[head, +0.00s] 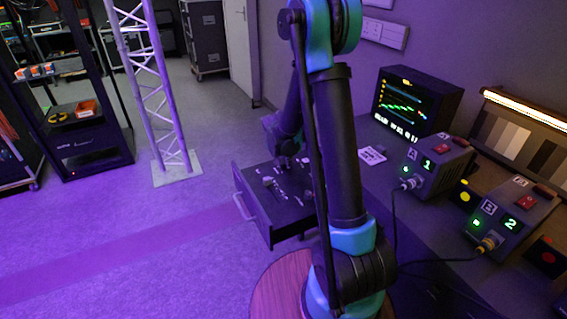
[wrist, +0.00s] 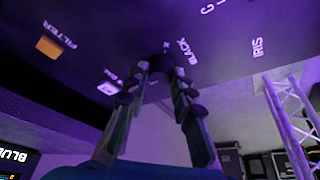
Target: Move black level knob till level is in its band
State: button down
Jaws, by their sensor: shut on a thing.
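The black level knob (wrist: 160,63) is a dark round knob beside the label BLACK on the control panel (wrist: 110,35) in the wrist view. My gripper (wrist: 163,78) has its two fingers closed around it, hiding most of the knob.
FILTER, IRIS and other labels surround the knob, with an orange square (wrist: 49,47) by FILTER. Camera boxes A (head: 430,172) and B (head: 510,218) stand on the desk with cables. A truss (head: 155,85) and a rack (head: 80,110) stand left. The floor between is clear.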

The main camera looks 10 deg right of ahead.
jog(key=shift+d+n+t+y, duration=0.1)
jog(key=shift+n+t+y, duration=0.45)
jog(key=shift+n, duration=1.65)
jog(key=shift+g+y, duration=0.25)
jog(key=c, duration=1.3)
grip_release()
jog(key=shift+r, duration=0.1)
jog(key=v, duration=1.1)
jog(key=shift+s+r, duration=0.15)
jog(key=shift+r, duration=0.25)
